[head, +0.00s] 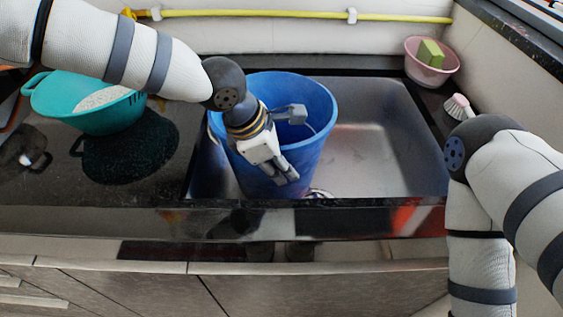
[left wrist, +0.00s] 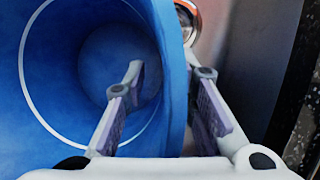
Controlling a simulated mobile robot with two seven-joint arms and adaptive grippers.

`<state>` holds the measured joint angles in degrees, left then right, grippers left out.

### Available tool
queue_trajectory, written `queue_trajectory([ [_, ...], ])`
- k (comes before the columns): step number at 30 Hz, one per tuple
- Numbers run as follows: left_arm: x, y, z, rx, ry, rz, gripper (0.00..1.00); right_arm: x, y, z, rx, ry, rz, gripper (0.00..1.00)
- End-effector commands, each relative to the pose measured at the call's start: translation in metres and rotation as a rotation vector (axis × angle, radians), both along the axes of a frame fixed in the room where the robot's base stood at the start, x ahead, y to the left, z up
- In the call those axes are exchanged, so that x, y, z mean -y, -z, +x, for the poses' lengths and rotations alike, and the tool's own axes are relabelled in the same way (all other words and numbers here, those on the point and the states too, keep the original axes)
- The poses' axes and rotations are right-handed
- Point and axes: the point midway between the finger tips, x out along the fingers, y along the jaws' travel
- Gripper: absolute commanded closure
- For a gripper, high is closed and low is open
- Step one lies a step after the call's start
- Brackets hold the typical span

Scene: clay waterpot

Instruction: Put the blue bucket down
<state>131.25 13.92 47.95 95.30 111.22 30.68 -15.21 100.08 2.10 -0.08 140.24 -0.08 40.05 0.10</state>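The blue bucket (head: 318,145) stands about upright in the left part of the sink (head: 385,150); its base is hidden behind the front counter edge, so I cannot tell if it touches the sink floor. My left gripper (head: 288,146) straddles the bucket's near wall, one finger inside and one outside. In the left wrist view, the bucket (left wrist: 60,90) fills the left side. The gripper (left wrist: 168,88) has its fingers spread around the wall, with a visible gap at the inner finger. My right arm reaches down at the right; its gripper is out of view.
A teal colander (head: 75,105) sits on the dark counter left of the sink. A pink bowl (head: 425,72) with a green sponge (head: 431,53) and a pink-and-white brush (head: 459,106) are at the right. A yellow pipe (head: 260,14) crosses the back wall. The sink's right half is clear.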

Motion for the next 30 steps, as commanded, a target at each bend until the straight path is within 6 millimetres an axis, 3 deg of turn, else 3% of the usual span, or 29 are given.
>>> queue_trajectory([
  [7, -0.003, -0.011, 0.0, 0.003, -0.002, -0.001, 0.75, 0.0, -0.002, 0.002, 0.006, 0.0, 0.0, 0.6],
  [15, -0.029, -0.079, -0.013, 0.009, -0.003, -0.002, 0.75, 0.0, -0.013, 0.012, 0.042, 0.0, 0.0, 0.6],
  [19, -0.038, -0.101, -0.018, 0.005, -0.003, -0.002, 0.75, 0.0, -0.016, 0.016, 0.052, 0.002, 0.001, 0.6],
  [23, -0.043, -0.111, -0.021, 0.003, -0.001, 0.0, 0.75, 0.0, -0.017, 0.017, 0.056, 0.002, 0.0, 0.6],
  [30, -0.043, -0.111, -0.022, 0.0, 0.0, 0.001, 0.75, 0.0, -0.017, 0.016, 0.055, 0.002, 0.0, 0.6],
])
